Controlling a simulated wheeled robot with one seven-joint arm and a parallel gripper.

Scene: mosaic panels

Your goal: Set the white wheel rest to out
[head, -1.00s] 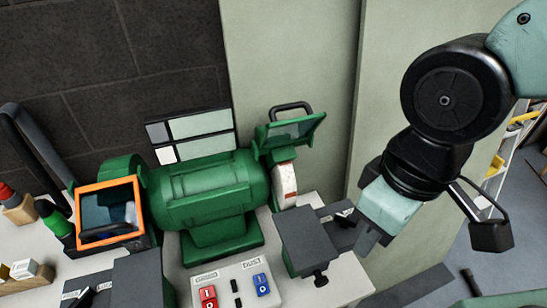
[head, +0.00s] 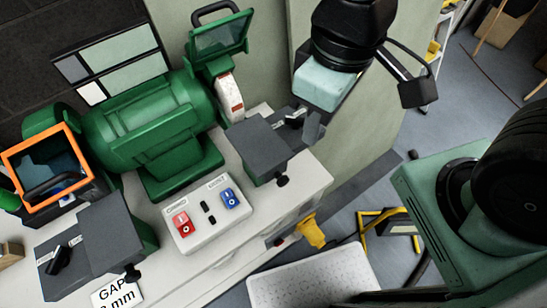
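The green bench grinder (head: 150,120) stands on a pale bench. Its white wheel (head: 229,97) shows at the right end under a raised green shield (head: 220,35). The white wheel rest (head: 258,150) is a dark grey block in front of that wheel, with a black knob (head: 281,181) below its front edge. A small dark part with a white label (head: 293,118) sits at the rest's right side. My gripper (head: 312,128) points down beside that labelled part, at the right of the rest. I cannot tell whether it touches, or how far apart its fingers are.
The switch box (head: 208,212) with red and blue switches stands in front of the grinder. Another grey rest (head: 90,235) is at the left, beside an orange-framed shield (head: 50,165). A yellow object (head: 310,232) hangs at the bench front.

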